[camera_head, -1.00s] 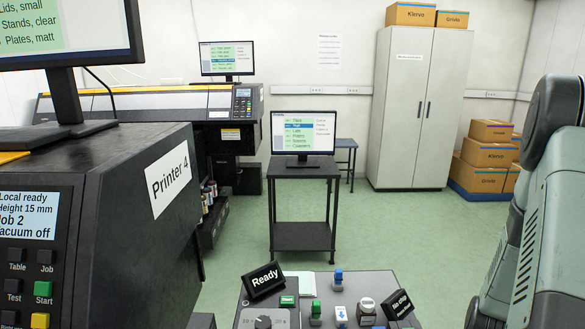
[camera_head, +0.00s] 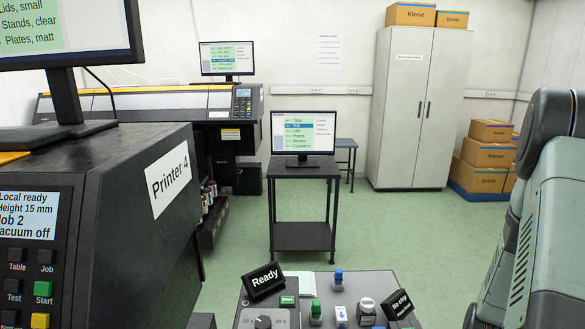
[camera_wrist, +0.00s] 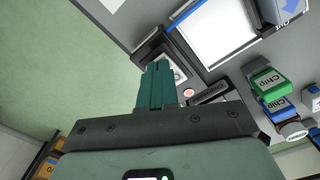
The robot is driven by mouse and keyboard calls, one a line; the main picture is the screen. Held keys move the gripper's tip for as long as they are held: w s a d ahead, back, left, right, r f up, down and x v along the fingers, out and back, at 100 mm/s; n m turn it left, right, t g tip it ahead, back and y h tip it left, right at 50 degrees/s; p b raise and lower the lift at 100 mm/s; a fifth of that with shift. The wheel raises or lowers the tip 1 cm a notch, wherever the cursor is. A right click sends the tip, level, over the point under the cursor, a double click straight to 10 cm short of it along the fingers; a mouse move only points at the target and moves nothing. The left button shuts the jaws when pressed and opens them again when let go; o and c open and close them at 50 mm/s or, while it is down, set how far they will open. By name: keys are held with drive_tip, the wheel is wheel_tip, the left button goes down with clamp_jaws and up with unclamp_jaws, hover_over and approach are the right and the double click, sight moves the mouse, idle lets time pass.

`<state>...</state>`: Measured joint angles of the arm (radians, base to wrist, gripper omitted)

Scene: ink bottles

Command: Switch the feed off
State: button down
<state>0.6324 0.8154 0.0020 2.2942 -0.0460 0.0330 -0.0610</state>
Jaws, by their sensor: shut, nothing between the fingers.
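My gripper (camera_wrist: 158,72) is shut and empty in the wrist view, its green fingers pressed together. The fingers appear over or beside a small dark unit with a white face (camera_wrist: 173,66); I cannot tell whether they touch it. A small pale reddish round spot (camera_wrist: 188,93) lies just right of the fingers. A dark label plate (camera_wrist: 211,92) sits beside it, its words too small to read. In the head view a grey panel (camera_head: 378,284) has a dial (camera_head: 264,322) at its front left. I cannot pick out a part marked as the feed switch. My gripper is outside the head view.
Printer 4 (camera_head: 125,220) fills the left side.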

drive_tip(key=shift+f, duration=0.2)
drive_tip(key=shift+r, duration=3.55)
